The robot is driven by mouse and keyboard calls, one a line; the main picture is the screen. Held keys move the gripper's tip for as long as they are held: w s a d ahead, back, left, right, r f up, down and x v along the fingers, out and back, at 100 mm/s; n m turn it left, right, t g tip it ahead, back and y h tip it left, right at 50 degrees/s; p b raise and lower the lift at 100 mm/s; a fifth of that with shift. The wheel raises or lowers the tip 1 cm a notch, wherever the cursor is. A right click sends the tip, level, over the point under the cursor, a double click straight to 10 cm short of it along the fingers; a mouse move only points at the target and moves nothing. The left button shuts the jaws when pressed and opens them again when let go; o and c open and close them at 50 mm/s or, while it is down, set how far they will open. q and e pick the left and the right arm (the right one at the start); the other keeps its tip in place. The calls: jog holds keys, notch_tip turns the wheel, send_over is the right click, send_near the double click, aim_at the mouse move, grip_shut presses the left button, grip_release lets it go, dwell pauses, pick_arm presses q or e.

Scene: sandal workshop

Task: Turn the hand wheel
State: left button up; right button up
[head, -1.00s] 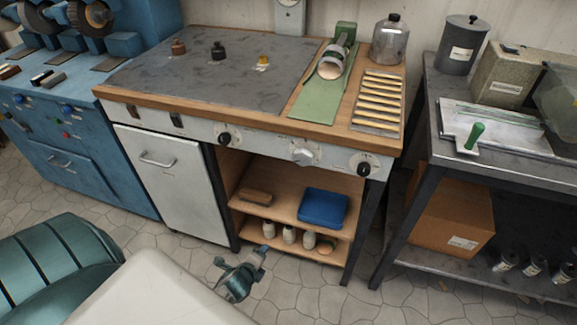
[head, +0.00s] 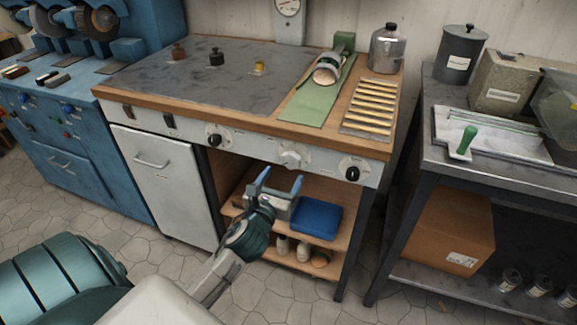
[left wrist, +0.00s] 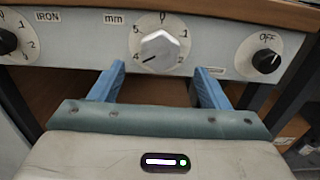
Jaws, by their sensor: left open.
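The hand wheel looks to be the pale, faceted knob (head: 290,158) in the middle of the bench's front panel. In the left wrist view the knob (left wrist: 160,50) sits on a numbered dial, with "mm" beside it. My left gripper (head: 281,177) is open, its blue fingers pointing up toward the panel, just below the knob and apart from it. In the left wrist view its fingers (left wrist: 159,75) stand to the lower left and lower right of the knob, with nothing between them. My right gripper is not in view.
Black knobs flank it: the IRON knob (head: 214,140) on the left and another (head: 352,174) on the right. A green board (head: 318,100) lies on the benchtop. A dark side table (head: 440,165) stands at right.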

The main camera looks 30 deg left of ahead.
aim_at(290, 163)
pick_arm(q)
jog(key=x, duration=0.5)
jog(key=shift+w, duration=0.15)
jog(key=c, duration=0.9)
